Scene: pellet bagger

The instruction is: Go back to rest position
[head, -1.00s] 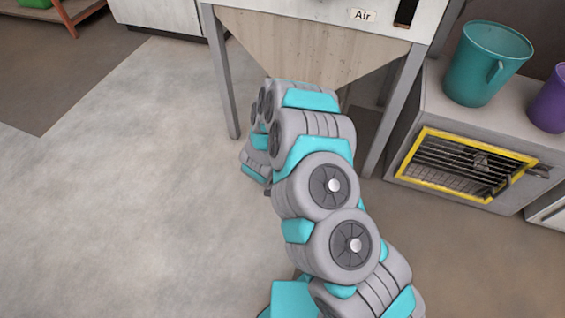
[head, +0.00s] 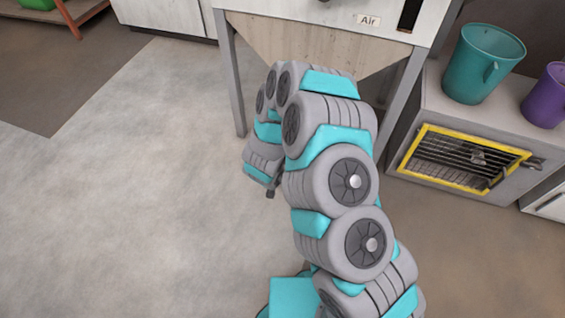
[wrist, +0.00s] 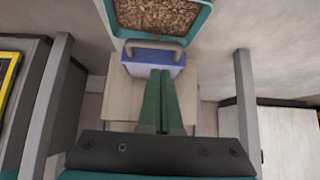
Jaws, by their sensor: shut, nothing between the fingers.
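My arm, grey with teal bands, reaches forward and bends down in the head view. The end of my gripper (head: 270,192) is a small dark tip low at the bend, over open floor and left of the machine's right leg. In the wrist view the two dark green fingers (wrist: 160,100) lie side by side, shut and empty. Beyond their tips are a blue and white box with a grey handle (wrist: 153,64) and a teal-rimmed container of brown pellets (wrist: 160,14). No contact shows between the fingers and these.
The machine with a wooden hopper (head: 300,42) and an "Air" label stands ahead on metal legs. Right of it is a grey cabinet (head: 437,100) with a yellow-framed grille, bearing a teal bucket (head: 480,65) and a purple bucket (head: 547,97). Floor at the left is clear.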

